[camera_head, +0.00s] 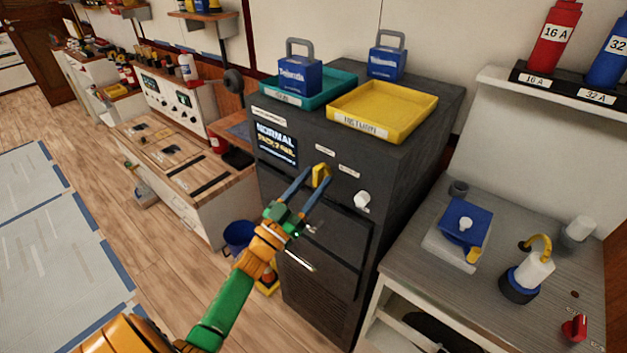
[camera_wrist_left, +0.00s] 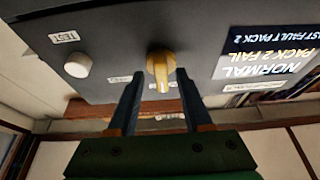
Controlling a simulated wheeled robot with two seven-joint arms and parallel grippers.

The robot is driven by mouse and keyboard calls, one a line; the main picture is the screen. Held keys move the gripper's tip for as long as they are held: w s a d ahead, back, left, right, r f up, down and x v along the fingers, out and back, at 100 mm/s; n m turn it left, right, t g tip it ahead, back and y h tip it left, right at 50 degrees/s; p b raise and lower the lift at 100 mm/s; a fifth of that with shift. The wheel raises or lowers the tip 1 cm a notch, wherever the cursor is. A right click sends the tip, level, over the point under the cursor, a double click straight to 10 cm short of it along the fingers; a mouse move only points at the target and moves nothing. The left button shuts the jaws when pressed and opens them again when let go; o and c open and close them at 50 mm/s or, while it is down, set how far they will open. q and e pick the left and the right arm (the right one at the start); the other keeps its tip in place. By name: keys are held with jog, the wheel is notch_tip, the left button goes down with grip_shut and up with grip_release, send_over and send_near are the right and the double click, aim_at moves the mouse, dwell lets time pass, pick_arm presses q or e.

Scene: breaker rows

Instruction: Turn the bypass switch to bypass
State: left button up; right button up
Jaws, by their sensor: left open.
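The yellow bypass switch (camera_head: 322,174) is a knob on the front of the dark cabinet (camera_head: 405,150). In the left wrist view, which looks upside down, the knob (camera_wrist_left: 159,68) shows between the fingertips. My left gripper (camera_head: 315,184) is open, with one blue finger to each side of the knob; whether they touch it I cannot tell. The left gripper (camera_wrist_left: 158,82) holds nothing visible. The display (camera_head: 275,143) beside the knob reads NORMAL and PACK 2 FAIL. Small labels near the knob are too small to read in the head view.
A white TEST knob (camera_head: 362,200) sits to the right on the same panel. A teal tray (camera_head: 335,92) and a yellow tray (camera_head: 405,122) stand on the cabinet. A grey bench (camera_head: 410,262) is at right. A blue bucket (camera_head: 238,236) stands on the floor at left.

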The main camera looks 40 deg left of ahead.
pick_arm(q)
jog(key=shift+s+a, duration=0.15)
jog(key=shift+s, duration=0.1)
grip_shut()
jog(key=shift+m, duration=0.3)
jog(key=m+h+b, duration=0.1)
jog(key=m, duration=0.1)
jog(key=shift+m+h, duration=0.3)
jog(key=m+g+h, duration=0.1)
jog(key=m+h, duration=0.1)
jog(key=m, duration=0.3)
jog(key=shift+a+b, duration=0.1)
jog(key=shift+b, duration=0.3)
jog(key=m+g+h, duration=0.1)
jog(key=m, duration=0.1)
jog(key=m+h, duration=0.1)
jog(key=m, duration=0.1)
jog(key=shift+r+m+g, duration=0.1)
jog(key=shift+m+g, duration=0.2)
jog(key=shift+g, duration=0.1)
jog(key=shift+m+g+h, duration=0.3)
jog(key=shift+m+g, duration=0.2)
jog(key=shift+m, duration=1.3)
